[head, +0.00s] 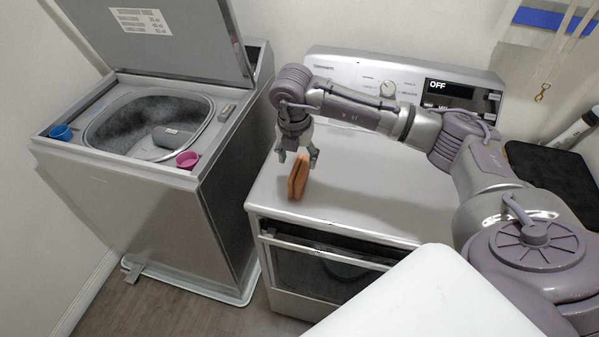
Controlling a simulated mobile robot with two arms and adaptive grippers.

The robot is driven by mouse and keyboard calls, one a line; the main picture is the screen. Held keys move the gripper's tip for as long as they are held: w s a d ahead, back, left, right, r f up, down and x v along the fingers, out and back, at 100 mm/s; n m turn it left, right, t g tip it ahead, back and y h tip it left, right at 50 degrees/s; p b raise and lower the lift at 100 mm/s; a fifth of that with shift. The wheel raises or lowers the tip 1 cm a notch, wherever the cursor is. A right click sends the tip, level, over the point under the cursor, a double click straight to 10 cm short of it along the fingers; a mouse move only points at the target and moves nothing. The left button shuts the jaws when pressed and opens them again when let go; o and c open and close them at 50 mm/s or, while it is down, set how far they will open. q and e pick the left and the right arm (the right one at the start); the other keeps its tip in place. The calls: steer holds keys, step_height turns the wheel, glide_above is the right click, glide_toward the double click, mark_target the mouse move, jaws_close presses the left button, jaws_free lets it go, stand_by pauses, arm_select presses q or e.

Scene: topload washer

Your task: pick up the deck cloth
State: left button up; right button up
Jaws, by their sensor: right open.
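A folded orange-brown piece, which looks like the deck cloth (298,177), stands on edge on the grey metal top of the right-hand appliance, near its front left edge. My right gripper (298,156) reaches down from above, open, with its fingertips at the upper part of the cloth. One finger shows to the left of the cloth's top and the other to the right. I cannot tell whether they touch it. My left gripper is not in view.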

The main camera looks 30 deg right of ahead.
mark_target(299, 167)
steer(key=shift+f, duration=0.6)
steer(key=shift+d+f+p, duration=0.1)
steer(key=shift+f+p, duration=0.25)
steer(key=shift+p, duration=0.15)
steer(key=f, duration=0.1)
steer(key=f+p, duration=0.1)
steer(key=f, duration=0.1)
steer(key=shift+s+d+f+p, duration=0.1)
steer(key=shift+d+f+p, duration=0.2)
steer(key=shift+p, duration=0.1)
steer(key=shift+f, duration=0.45)
steer(key=c, duration=1.1)
steer(key=shift+c, duration=0.2)
steer(key=shift+r, duration=0.2)
